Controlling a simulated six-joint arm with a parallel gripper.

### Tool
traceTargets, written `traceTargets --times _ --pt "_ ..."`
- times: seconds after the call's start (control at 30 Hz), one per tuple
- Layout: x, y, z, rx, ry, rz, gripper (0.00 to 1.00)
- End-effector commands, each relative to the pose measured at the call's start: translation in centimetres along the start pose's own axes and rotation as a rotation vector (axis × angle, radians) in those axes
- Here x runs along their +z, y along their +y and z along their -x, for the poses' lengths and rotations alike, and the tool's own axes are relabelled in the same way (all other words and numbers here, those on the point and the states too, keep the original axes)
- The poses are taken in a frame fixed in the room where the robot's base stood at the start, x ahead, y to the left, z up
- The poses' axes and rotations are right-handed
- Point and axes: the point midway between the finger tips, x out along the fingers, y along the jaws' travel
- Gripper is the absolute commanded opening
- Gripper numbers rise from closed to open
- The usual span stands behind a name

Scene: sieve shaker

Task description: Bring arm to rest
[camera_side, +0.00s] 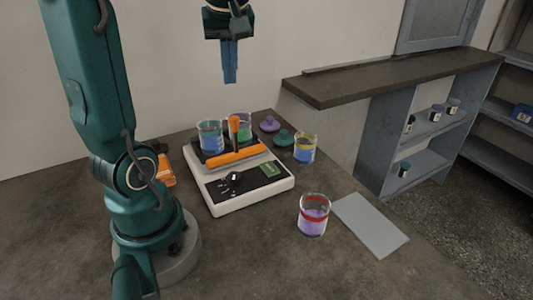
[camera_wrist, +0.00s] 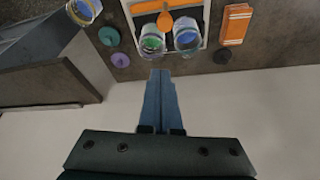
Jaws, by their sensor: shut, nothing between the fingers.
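My gripper (camera_side: 230,76) hangs high above the back of the table, pointing down, its blue fingers shut together with nothing between them. In the wrist view the closed fingers of my gripper (camera_wrist: 161,75) point toward the table's back edge, apart from everything. Below it in the side view stands the white shaker (camera_side: 243,196) with a black top and an orange clamp bar (camera_side: 237,156). Two beakers stand on the shaker: one with blue contents (camera_side: 210,138) and one with green contents (camera_side: 244,132), partly hidden behind the orange post.
A beaker with a yellow rim (camera_side: 304,149) stands right of the shaker. A red-banded beaker with purple contents (camera_side: 313,216) stands in front, beside a grey plate (camera_side: 371,225). Purple (camera_side: 270,124) and green (camera_side: 284,138) lids lie behind. A shelf unit (camera_side: 400,134) stands at right.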

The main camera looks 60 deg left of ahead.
Motion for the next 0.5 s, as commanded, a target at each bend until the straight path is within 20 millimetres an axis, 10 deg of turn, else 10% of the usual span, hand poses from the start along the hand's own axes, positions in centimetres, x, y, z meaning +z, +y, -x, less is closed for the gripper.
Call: traceTargets --times 0.37,0.5 --pt "0.6 0.5 3.4 0.031 0.018 -0.031 0.0" --pt "4.0 0.7 4.7 0.101 0.024 -0.14 0.0"
